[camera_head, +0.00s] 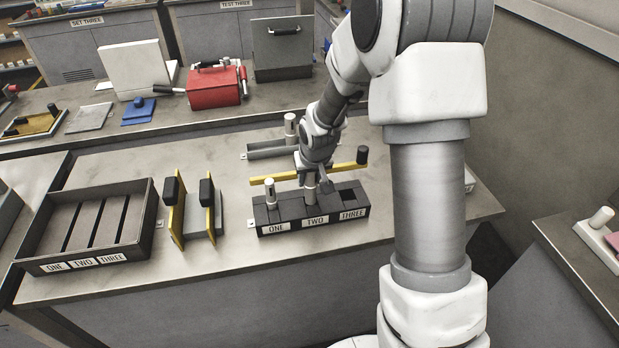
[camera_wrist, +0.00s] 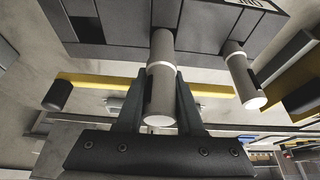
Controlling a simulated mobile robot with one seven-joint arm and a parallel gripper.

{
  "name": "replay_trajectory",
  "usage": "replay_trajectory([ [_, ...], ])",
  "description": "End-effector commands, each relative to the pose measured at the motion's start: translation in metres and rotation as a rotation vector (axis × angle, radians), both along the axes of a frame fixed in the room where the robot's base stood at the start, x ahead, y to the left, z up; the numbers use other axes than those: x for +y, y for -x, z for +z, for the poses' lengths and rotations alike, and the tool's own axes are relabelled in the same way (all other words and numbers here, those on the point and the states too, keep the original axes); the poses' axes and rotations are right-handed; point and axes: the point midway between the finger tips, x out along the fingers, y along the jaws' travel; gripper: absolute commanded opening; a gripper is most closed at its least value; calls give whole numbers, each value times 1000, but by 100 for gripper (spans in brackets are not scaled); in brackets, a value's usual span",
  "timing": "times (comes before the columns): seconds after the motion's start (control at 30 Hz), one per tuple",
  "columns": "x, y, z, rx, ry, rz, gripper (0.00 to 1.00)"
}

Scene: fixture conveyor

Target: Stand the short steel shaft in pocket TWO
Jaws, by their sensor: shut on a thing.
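My gripper (camera_head: 313,178) is shut on a steel shaft (camera_head: 310,189), holding it upright over the middle of the dark pocket block (camera_head: 290,225). The block's front reads ONE, TWO, THREE. In the wrist view the shaft (camera_wrist: 161,85) sits between my two fingers (camera_wrist: 158,100), with a pale collar and a dark slot. Its lower end is at pocket TWO; I cannot tell whether it is inside or just above. A second steel shaft (camera_head: 270,192) stands in pocket ONE, also seen in the wrist view (camera_wrist: 243,78). Pocket THREE (camera_head: 347,194) looks empty.
A yellow bar (camera_head: 275,178) with a black knob runs close behind the block. Behind it is a grey channel (camera_head: 268,149) with an upright shaft (camera_head: 290,126). Yellow plates with black handles (camera_head: 176,215) and a slotted tray (camera_head: 148,222) stand left. The bench front is clear.

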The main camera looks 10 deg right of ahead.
Motion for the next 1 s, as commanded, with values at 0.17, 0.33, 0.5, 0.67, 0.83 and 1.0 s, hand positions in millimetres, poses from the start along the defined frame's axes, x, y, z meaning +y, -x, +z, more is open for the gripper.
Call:
replay_trajectory([
  [0.17, 0, -1, -2, -2, 0, 0, 0],
  [0.33, 0, -1, -4, -2, 0, 0, 0],
  [0.5, 0, -1, -6, -2, 0, 0, 0],
  [0.67, 0, -1, -8, -2, 0, 0, 0],
  [0.83, 0, -1, -10, -2, 0, 0, 0],
  [1.0, 0, -1, -12, -2, 0, 0, 0],
])
